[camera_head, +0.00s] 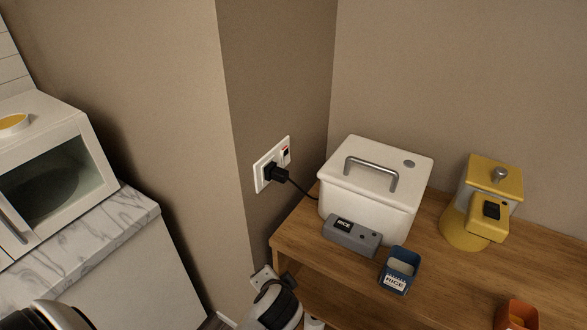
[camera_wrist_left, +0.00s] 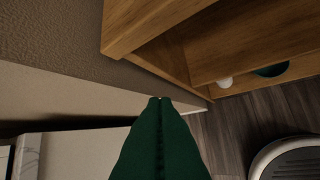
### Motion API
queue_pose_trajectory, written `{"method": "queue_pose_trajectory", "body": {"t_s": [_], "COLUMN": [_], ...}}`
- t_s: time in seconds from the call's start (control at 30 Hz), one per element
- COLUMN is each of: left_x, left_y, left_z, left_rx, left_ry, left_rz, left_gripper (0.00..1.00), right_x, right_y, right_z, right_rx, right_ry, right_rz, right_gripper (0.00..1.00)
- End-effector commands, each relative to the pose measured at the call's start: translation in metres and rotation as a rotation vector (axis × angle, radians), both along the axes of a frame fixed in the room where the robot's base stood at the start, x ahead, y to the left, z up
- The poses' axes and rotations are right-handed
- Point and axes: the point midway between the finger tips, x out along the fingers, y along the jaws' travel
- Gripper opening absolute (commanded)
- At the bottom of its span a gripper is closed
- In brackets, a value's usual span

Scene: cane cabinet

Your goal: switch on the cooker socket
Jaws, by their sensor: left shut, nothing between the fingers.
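The white cooker socket (camera_head: 263,178) is on the dark side of the wall corner, left of the cooker. A black plug (camera_head: 277,174) sits in its near side, with a cord running right. A small switch with a red mark (camera_head: 285,153) is on its far side; I cannot tell its position. The white cooker (camera_head: 368,195) stands on the wooden cabinet top. My left wrist shows low beside the cabinet's left end, below the socket, in the head view; its fingers cannot be made out there. In the left wrist view my left gripper's green fingers (camera_wrist_left: 160,99) are shut and empty.
A marble counter (camera_head: 95,235) with a microwave (camera_head: 60,165) is at left. The wall around the socket is clear.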

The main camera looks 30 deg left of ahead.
Motion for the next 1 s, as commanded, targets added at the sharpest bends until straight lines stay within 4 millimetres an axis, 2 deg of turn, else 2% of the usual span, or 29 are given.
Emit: {"method": "queue_pose_trajectory", "body": {"t_s": [0.03,0.2,0.3,0.4,0.5,0.6,1.0], "left_x": [0.021,0.09,0.123,0.145,0.156,0.161,0.16], "left_y": [0.001,-0.001,-0.009,-0.018,-0.025,-0.028,-0.029], "left_z": [0.014,0.071,0.105,0.132,0.149,0.156,0.156], "left_rx": [0.073,0.389,0.566,0.7,0.782,0.817,0.821], "left_ry": [-0.041,-0.163,-0.22,-0.257,-0.278,-0.286,-0.286], "left_rz": [-0.011,-0.065,-0.096,-0.12,-0.133,-0.138,-0.138], "left_gripper": [0.0,0.0,0.0,0.0,0.0,0.0,0.0], "right_x": [0.0,-0.001,-0.001,-0.001,-0.001,-0.001,-0.001], "right_y": [0.0,-0.001,-0.001,-0.001,-0.001,-0.001,-0.001], "right_z": [0.0,0.0,0.0,0.0,0.0,0.0,-0.001], "right_rx": [-0.001,-0.001,-0.001,-0.001,-0.001,-0.001,-0.002], "right_ry": [0.001,0.002,0.002,0.002,0.002,0.002,0.003], "right_rz": [0.0,0.0,-0.001,-0.001,-0.001,-0.001,0.0], "right_gripper": [0.51,0.51,0.51,0.51,0.51,0.51,0.51]}}
